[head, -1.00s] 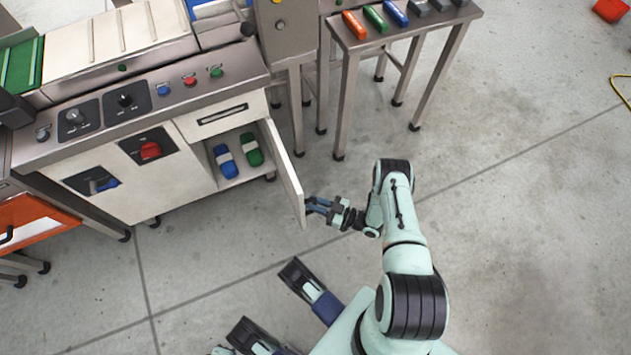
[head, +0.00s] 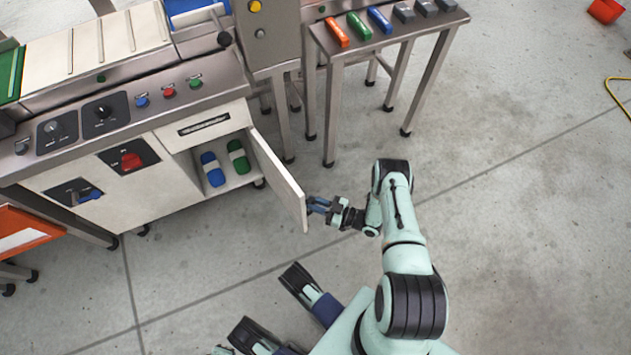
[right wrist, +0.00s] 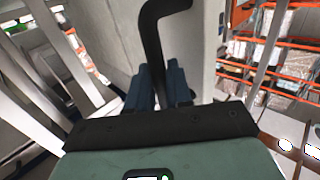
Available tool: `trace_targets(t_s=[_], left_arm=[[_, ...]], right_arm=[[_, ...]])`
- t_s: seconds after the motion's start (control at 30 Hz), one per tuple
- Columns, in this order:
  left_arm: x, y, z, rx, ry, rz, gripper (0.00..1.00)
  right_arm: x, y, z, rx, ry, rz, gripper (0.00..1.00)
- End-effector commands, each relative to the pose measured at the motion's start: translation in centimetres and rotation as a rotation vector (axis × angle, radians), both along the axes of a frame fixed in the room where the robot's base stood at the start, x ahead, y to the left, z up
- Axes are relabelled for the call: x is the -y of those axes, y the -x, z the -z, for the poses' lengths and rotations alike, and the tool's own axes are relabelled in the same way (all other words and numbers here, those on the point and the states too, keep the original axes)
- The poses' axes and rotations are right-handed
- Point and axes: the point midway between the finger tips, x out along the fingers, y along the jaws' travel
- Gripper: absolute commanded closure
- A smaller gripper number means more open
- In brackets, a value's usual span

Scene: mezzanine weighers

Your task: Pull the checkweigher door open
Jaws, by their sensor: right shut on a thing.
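The checkweigher door (head: 277,181) is a white panel hinged at the right end of the white cabinet. It stands well open, swung outward, and the compartment behind it shows. My right gripper (head: 319,205) is at the outer face of the door near its free edge. In the right wrist view, a black bent handle (right wrist: 153,35) rises from between the blue fingers of my right gripper (right wrist: 158,82), which is shut on it. The exact contact is partly hidden by the fingers. My left gripper is not in view.
Inside the cabinet lie a blue item (head: 212,169) and a green item (head: 238,156). A steel side table (head: 447,19) with coloured blocks stands to the right of the machine. The floor right of my arm is clear.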

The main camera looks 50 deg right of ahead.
Motion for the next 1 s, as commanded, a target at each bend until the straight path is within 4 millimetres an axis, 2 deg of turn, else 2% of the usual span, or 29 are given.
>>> trace_targets(t_s=[0.03, 0.17, 0.2, 0.23, 0.27, 0.57, 0.67, 0.77, 1.0], left_arm=[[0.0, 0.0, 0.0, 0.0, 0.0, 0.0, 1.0], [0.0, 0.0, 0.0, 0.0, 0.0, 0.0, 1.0], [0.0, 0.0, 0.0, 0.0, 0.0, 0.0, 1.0], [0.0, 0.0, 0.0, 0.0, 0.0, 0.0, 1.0], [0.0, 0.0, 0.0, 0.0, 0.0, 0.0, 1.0], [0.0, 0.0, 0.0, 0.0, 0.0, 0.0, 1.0], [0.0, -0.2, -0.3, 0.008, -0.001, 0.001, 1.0], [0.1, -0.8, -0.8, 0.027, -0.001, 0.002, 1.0], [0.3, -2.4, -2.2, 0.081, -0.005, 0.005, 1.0]], right_arm=[[0.2, -1.1, -0.3, 0.014, 0.01, 0.009, 1.0], [0.2, -1.1, -0.4, 0.014, 0.01, 0.009, 1.0], [0.2, -1.1, -0.4, 0.014, 0.01, 0.009, 0.74], [0.2, -1.1, -0.4, 0.014, 0.011, 0.008, 0.64], [0.2, -1.0, -0.4, 0.014, 0.01, 0.008, 0.62], [0.2, -0.5, -0.2, 0.008, 0.006, 0.008, 0.62], [0.5, 0.3, -0.1, 0.006, 0.005, 0.01, 0.62], [1.0, 1.9, -0.2, 0.006, 0.005, 0.01, 0.62], [2.8, 7.0, -0.2, 0.007, 0.007, 0.01, 0.62]])
